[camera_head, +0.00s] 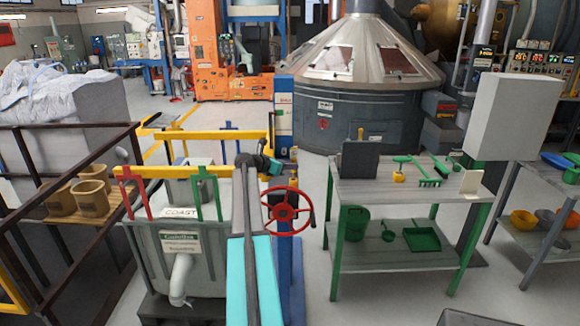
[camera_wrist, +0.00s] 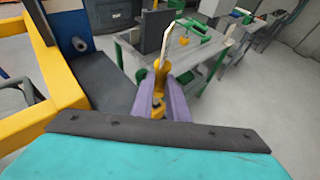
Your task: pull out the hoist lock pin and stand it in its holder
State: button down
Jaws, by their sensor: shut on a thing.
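My gripper (camera_wrist: 159,88) has purple fingers shut on a yellow piece, seemingly the hoist lock pin (camera_wrist: 157,72). A pale, narrow length extends up beyond the yellow part in the wrist view; I cannot tell whether it belongs to the pin. In the head view my gripper (camera_head: 292,154) is small, beside the blue post (camera_head: 284,120) and above the red handwheel (camera_head: 287,211). The held piece appears clear of any socket, with the workbench (camera_head: 337,190) beyond it. I cannot tell which item on the bench is the pin's holder.
A yellow rail (camera_head: 170,171) runs left of my arm. Open floor lies between the handwheel and the bench.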

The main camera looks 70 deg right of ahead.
jog(key=shift+f+b, duration=0.65)
jog(key=shift+f, duration=1.25)
dwell(0.4)
jog(key=c, duration=1.7)
grip_release()
jog(key=shift+o, duration=0.2)
jog(key=shift+a, duration=0.1)
jog(key=b+v, duration=0.5)
jog(key=v, duration=0.8)
jog(key=shift+a+r, duration=0.15)
jog(key=shift+a, duration=0.1)
